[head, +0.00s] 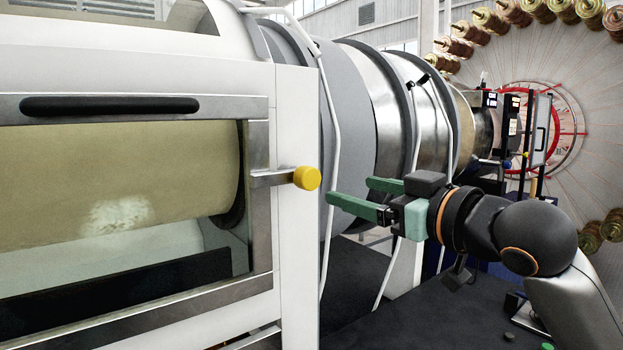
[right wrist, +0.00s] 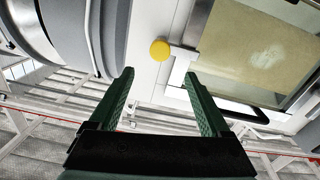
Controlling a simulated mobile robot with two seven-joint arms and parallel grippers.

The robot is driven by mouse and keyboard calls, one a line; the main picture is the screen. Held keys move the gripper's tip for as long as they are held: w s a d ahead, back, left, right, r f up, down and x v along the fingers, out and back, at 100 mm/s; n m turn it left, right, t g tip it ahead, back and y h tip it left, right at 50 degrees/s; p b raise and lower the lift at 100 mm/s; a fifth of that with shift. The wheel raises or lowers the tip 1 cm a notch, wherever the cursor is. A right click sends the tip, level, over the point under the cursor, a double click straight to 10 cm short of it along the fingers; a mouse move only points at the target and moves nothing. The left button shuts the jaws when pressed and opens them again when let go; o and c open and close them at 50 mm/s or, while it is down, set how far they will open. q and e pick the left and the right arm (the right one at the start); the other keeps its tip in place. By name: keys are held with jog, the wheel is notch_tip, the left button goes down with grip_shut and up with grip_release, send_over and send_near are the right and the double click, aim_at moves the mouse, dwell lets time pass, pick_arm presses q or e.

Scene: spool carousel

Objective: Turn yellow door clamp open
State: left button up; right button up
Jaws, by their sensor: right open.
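The yellow door clamp knob (head: 307,178) sits at the end of a short metal arm (head: 270,178) on the right edge of the machine door. The clamp arm lies level across the door frame. My right gripper (head: 347,193) is to the right of the knob, open and empty, with its green fingers pointing left at it. A gap separates the fingertips from the knob. In the right wrist view the knob (right wrist: 160,50) lies beyond the two open fingertips (right wrist: 157,75), between them. My left gripper is not in view.
The door frame (head: 260,215) has a black handle (head: 108,106) along its top and a window showing a pale roll. A white post (head: 297,210) stands beside it. White hoses (head: 328,130) hang between the post and my gripper. Spools (head: 492,20) ring the wheel at the right.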

aim_at(312, 179)
jog(key=p+x, duration=0.1)
jog(key=x, duration=1)
jog(key=shift+a+p, duration=0.15)
jog(key=shift+p, duration=0.2)
jog(key=shift+c, duration=0.3)
grip_shut()
